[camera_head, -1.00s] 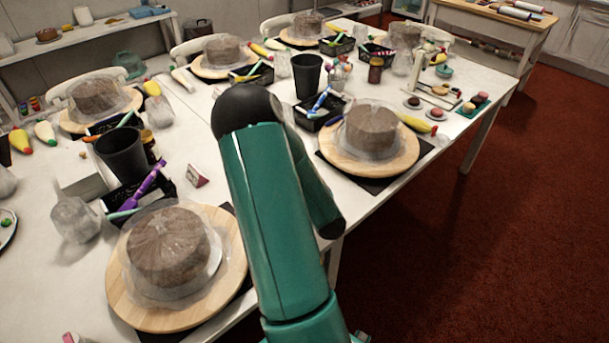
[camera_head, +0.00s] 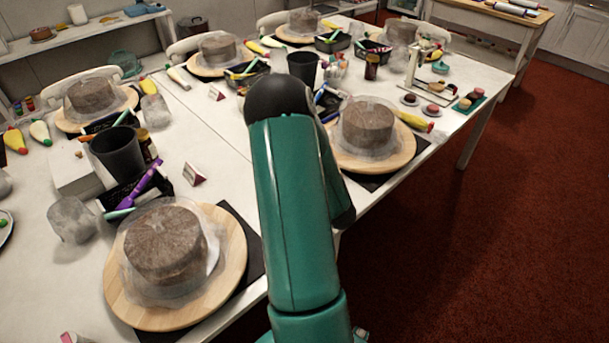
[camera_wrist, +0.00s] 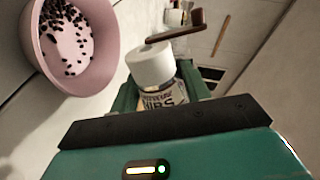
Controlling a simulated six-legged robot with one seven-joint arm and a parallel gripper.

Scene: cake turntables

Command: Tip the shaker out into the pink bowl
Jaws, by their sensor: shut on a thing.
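In the wrist view, my gripper (camera_wrist: 165,95) is shut on the shaker (camera_wrist: 164,95), a jar with a white cap and a pale label with dark lettering, partly readable as "NIBS". The green jaws stand on both sides of the jar. The pink bowl (camera_wrist: 105,62) is at the upper left, with many small dark bits scattered inside. The shaker's cap appears beside the bowl's right rim, with a gap in the picture. I cannot tell the shaker's true tilt. In the head view, neither the bowl nor the shaker can be made out, and my green arm hides what lies behind it.
A brown-handled object (camera_wrist: 178,32) lies past the cap in the wrist view. In the head view, wrapped cakes on wooden turntables (camera_head: 235,265) stand along the white table (camera_head: 225,190), with black cups (camera_head: 118,155) and piping bags between them. Red carpet (camera_head: 500,240) is open at right.

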